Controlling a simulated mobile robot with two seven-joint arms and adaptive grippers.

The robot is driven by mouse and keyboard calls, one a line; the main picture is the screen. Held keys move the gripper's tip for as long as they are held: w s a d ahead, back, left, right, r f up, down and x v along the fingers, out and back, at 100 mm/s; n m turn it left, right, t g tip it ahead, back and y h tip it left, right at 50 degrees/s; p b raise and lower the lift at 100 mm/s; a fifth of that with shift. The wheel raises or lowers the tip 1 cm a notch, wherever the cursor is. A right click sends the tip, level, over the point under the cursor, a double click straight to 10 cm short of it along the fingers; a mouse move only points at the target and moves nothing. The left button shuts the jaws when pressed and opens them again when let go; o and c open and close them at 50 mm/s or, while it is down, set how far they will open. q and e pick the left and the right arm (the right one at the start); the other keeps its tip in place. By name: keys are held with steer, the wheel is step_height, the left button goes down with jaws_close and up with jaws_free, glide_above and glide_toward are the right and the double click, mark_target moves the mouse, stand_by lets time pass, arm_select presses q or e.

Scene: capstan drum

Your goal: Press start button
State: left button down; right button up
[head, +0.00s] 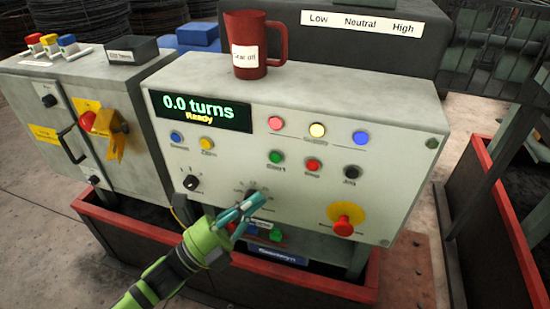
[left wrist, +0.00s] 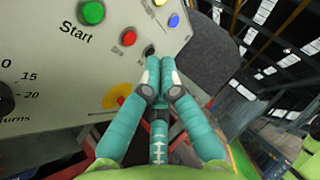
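The start button (head: 276,157) is a green round button labelled "Start" on the grey control panel (head: 400,110). It also shows at the top left of the left wrist view (left wrist: 91,12). The display (head: 203,111) above reads "0.0 turns" and "Ready". My left gripper (head: 258,200) has teal fingers and shows in front of the lower middle of the panel, below the start button and apart from it in the picture. In the left wrist view its fingertips (left wrist: 158,68) are together with nothing between them. My right gripper is not in view.
A red stop button (head: 313,165) and a black jog button (head: 351,172) sit right of the start button. A red emergency button (head: 343,225) on yellow is lower right. A red mug (head: 252,45) stands on top. A red-rimmed bin (head: 95,212) is below.

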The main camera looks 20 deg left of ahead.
mark_target(275, 158)
arm_select(q)
steer(key=w+b, duration=0.2)
steer(key=w, duration=0.7)
steer(key=shift+d+b, duration=0.15)
steer(key=shift+b, duration=0.25)
steer(key=shift+s, duration=0.1)
stand_by(0.8)
steer(key=shift+w, duration=0.45)
